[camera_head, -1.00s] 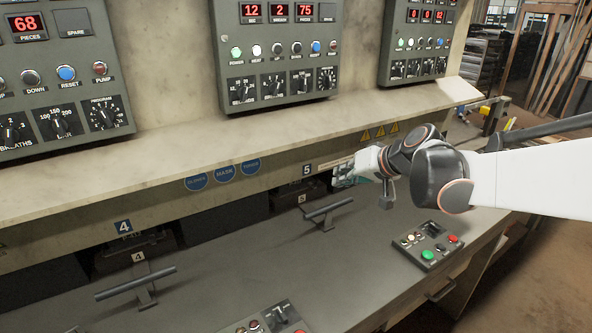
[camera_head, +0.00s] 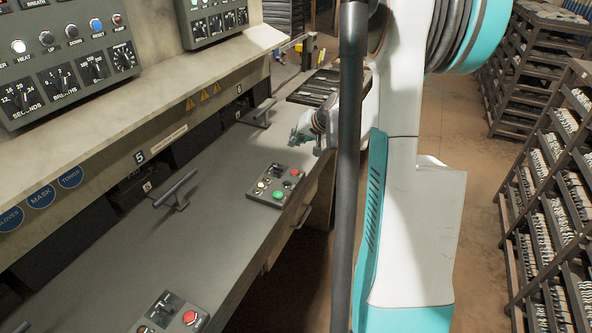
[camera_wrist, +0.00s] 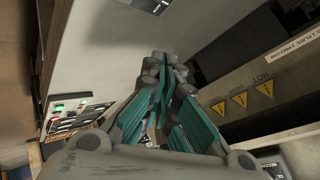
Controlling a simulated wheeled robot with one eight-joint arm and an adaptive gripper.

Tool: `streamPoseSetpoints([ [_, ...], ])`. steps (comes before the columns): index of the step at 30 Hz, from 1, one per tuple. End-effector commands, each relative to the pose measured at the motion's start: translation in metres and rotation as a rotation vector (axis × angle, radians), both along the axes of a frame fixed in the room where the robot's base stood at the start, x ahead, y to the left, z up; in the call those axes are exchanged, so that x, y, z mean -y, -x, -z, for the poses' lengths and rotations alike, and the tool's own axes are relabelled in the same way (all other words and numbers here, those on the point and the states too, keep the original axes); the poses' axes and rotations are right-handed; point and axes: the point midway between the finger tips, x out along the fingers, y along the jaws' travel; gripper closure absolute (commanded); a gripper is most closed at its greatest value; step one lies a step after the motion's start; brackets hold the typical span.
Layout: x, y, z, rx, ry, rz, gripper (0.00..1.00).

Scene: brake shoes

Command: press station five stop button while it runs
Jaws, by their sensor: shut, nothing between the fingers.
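A button box (camera_head: 266,196) lies on the bench to the right of the station 5 handle (camera_head: 177,189), near the front edge. The "5" plate (camera_head: 140,157) is on the bench's back panel. My gripper (camera_head: 298,133) is above the bench, beyond the box in the head view and apart from it. In the wrist view its teal fingers (camera_wrist: 165,72) are together and empty. A button box (camera_wrist: 75,117) with green and red spots shows left of them; I cannot tell which station's it is.
Another button box (camera_head: 164,317) with a red button is at the near bench edge. The station 6 handle (camera_head: 258,114) stands farther along. A ledge (camera_head: 130,95) with panels overhangs the back. Shelving racks (camera_head: 560,170) stand right, across the floor.

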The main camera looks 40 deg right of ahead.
Motion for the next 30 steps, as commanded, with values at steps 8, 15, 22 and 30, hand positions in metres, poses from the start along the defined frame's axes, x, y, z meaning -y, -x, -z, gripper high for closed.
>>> streamPoseSetpoints([
  [8, 0.006, 0.003, 0.002, -0.003, -0.003, 0.013, 1.0],
  [15, 0.006, 0.003, 0.004, -0.003, -0.002, 0.012, 1.0],
  [22, 0.006, 0.003, 0.018, -0.002, -0.003, 0.012, 1.0],
  [30, 0.006, 0.003, 0.052, -0.002, -0.002, 0.011, 1.0],
])
